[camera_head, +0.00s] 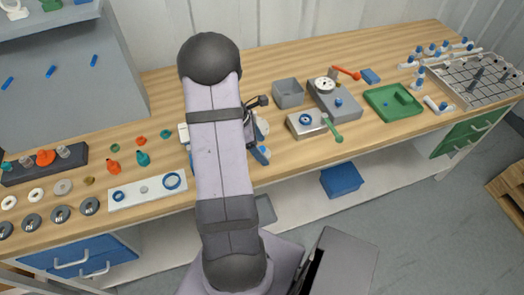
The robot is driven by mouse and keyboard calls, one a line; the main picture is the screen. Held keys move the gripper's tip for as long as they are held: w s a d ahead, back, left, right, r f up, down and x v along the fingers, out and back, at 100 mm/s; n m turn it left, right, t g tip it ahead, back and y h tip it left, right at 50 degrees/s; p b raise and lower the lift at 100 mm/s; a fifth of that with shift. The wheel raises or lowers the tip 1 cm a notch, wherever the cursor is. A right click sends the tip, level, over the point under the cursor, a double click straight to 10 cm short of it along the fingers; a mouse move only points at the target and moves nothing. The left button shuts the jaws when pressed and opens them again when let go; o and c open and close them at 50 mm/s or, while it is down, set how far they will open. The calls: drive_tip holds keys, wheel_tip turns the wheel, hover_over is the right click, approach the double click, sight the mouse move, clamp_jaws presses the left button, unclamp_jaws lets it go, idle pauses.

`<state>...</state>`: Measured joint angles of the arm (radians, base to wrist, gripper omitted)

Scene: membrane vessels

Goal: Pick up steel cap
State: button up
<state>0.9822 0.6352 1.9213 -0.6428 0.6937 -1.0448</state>
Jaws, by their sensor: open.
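No piece is clearly marked as the steel cap, and I cannot tell which one it is. A silvery round piece (63,187) lies at the left of the bench. Several dark grey discs with centre holes, such as this grey disc (60,214), lie in a row along the left front edge. A small grey metallic piece (64,152) stands on the dark rack. My arm reaches over the middle of the bench. Only a dark part of my gripper (257,103) seems to show beside the arm. The fingertips are hidden, and I see nothing held.
A white plate (146,191) with blue rings and a dark rack (43,166) are at the left. A grey bin (288,93), a metal block (308,124) and a green tray (392,102) stand right of my arm. A wire rack (480,80) is far right. The back middle is clear.

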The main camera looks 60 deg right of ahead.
drive_tip(key=shift+s+d+f, duration=0.1)
drive_tip(key=shift+s+f, duration=0.1)
drive_tip(key=shift+f, duration=0.35)
drive_tip(key=shift+c, duration=0.6)
drive_tip(key=c, duration=1.2)
drive_tip(key=shift+o, duration=0.2)
drive_tip(key=shift+r, duration=0.1)
wheel_tip(320, 180, up, 10)
drive_tip(key=shift+f+b, duration=0.15)
drive_tip(key=shift+b, duration=0.55)
wheel_tip(320, 180, up, 4)
drive_tip(key=p, duration=0.5)
hover_over(262, 148)
drive_tip(key=shift+w, duration=0.1)
drive_tip(key=shift+b, duration=0.3)
